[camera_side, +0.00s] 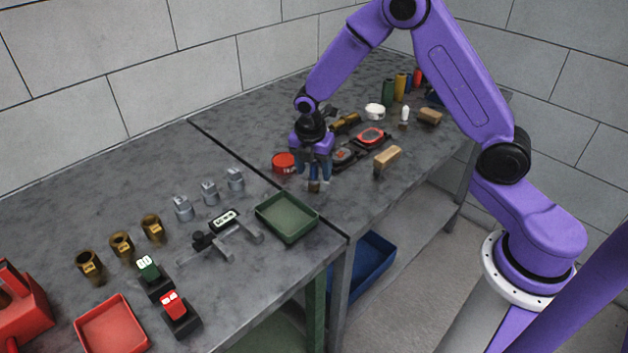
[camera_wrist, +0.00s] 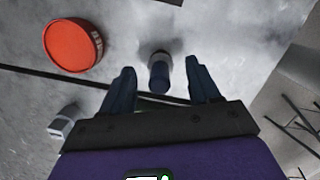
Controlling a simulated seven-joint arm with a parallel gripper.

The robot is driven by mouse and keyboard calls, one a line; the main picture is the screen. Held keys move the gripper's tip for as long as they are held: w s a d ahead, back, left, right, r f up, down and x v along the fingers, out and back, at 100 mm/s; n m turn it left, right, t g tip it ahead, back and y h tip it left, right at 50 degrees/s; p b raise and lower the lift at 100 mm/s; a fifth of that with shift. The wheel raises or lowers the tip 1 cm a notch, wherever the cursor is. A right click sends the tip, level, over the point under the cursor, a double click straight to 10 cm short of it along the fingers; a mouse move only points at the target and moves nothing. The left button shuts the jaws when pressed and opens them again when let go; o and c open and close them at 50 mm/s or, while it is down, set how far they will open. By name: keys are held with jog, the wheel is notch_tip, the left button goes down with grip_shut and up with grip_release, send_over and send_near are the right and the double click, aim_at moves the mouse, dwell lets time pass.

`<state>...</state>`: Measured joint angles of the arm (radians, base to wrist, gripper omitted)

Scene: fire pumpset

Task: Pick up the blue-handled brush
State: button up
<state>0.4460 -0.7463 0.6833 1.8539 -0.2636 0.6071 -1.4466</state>
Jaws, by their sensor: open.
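The blue-handled brush (camera_wrist: 159,77) is in the wrist view, its blue handle toward my gripper and its brown end pointing away. My gripper (camera_wrist: 160,74) is open, with one finger on each side of the handle and gaps showing between them. In the side view, my gripper (camera_side: 313,172) points down over the far bench, and the brown end of the brush (camera_side: 314,187) shows just below the fingers. Most of the handle is hidden there by the fingers. I cannot tell the exact height between fingertips and brush.
A red round tin (camera_side: 283,162) sits close left of my gripper; it also shows in the wrist view (camera_wrist: 72,44). A wooden-handled brush (camera_side: 387,158) and a red-rimmed gauge (camera_side: 371,137) lie to the right. A green tray (camera_side: 287,217) is at the front left.

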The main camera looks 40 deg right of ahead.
jog(key=shift+w+d+f, duration=0.1)
jog(key=shift+d+f, duration=0.1)
jog(key=shift+f, duration=1.15)
grip_shut()
jog(key=shift+r, duration=0.2)
